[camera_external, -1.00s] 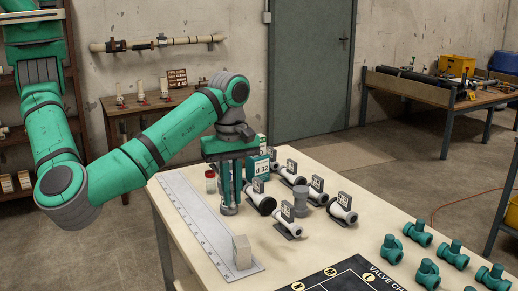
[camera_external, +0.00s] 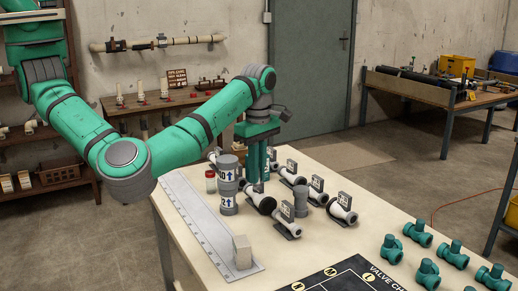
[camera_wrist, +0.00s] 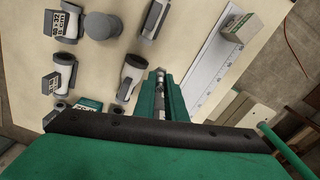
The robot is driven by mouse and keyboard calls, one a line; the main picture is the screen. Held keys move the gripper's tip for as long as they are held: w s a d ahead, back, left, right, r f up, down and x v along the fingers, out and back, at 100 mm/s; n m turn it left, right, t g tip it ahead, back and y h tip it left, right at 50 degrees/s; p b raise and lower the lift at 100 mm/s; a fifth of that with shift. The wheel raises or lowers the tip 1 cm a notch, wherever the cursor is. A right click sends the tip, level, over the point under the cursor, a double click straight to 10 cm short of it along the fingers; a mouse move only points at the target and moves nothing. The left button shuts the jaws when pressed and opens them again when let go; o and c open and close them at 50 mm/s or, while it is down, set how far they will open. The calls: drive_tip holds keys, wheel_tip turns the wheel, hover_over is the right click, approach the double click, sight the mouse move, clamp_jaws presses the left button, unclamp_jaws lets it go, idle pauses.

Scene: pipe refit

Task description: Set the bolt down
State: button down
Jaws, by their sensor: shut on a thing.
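My gripper (camera_external: 263,170) points down over the back part of the bench, just behind the row of white pipe pieces. In the wrist view my gripper (camera_wrist: 160,85) has its two green fingers close together. They are shut on a small grey metal bolt (camera_wrist: 159,78) that shows between the tips. In the external view the bolt cannot be made out. A white pipe piece with a dark open end (camera_wrist: 131,72) lies just left of the fingers in the wrist view. I cannot tell whether the bolt touches the bench.
Grey labelled cylinders (camera_external: 228,187) stand stacked left of my gripper, beside a red-capped jar (camera_external: 210,182). A long ruler (camera_external: 205,225) with a pale block (camera_external: 241,251) runs along the left edge. Tagged white pipe pieces (camera_external: 342,208) and green valves (camera_external: 419,233) occupy the bench.

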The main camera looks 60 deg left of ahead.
drive_tip(key=w+a+f+n, duration=0.2)
drive_tip(key=w+a+n, duration=0.4)
drive_tip(key=w+a, duration=0.7)
drive_tip(key=f, duration=0.6)
drive_tip(key=d+f, duration=0.1)
drive_tip(key=f, duration=0.2)
drive_tip(key=shift+w+d+f, duration=0.1)
drive_tip(key=shift+w+f, duration=0.1)
drive_tip(key=shift+w, duration=0.05)
drive_tip(key=shift+f, duration=0.1)
drive_tip(key=c, duration=1.8)
unclamp_jaws()
wheel_tip(320, 180, up, 12)
drive_tip(key=shift+d+r, duration=0.1)
